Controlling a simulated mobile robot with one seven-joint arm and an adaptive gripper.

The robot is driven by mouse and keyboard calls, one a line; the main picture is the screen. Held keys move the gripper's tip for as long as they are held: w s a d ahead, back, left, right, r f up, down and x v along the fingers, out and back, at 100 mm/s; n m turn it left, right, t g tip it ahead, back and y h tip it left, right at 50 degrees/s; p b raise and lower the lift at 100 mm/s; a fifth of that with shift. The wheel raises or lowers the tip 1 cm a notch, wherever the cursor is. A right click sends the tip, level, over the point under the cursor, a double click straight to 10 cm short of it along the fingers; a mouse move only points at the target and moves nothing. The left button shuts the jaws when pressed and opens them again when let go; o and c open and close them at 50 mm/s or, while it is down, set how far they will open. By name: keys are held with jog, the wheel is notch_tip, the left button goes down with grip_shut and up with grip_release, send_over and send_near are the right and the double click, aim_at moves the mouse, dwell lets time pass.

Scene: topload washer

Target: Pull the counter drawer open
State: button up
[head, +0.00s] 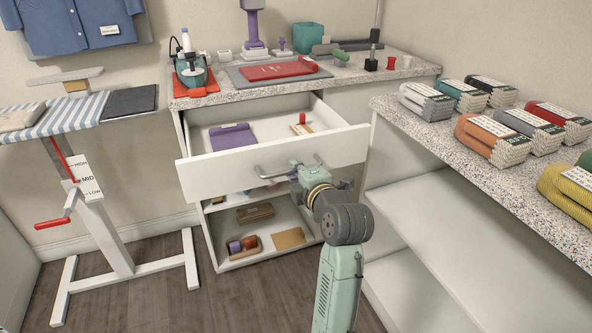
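The white counter drawer (230,173) stands pulled out from under the speckled counter at the back, and its inside shows. A purple item (232,137) and a red-handled brush-like item (302,124) lie in it. The grey bar handle (270,174) is on the drawer front. My gripper (298,172) is at the right part of this handle, overlapping it in the picture. My wrist hides the fingers, so I cannot tell whether they are shut around the bar or touch it.
Below the drawer are open shelves with small boxes (255,212). An ironing board (62,120) stands at the left. A second counter (430,140) with several folded, banded textiles (490,138) is at the right, close to my arm.

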jog(key=o, duration=0.5)
jog(key=shift+c, duration=0.2)
jog(key=v, duration=1.2)
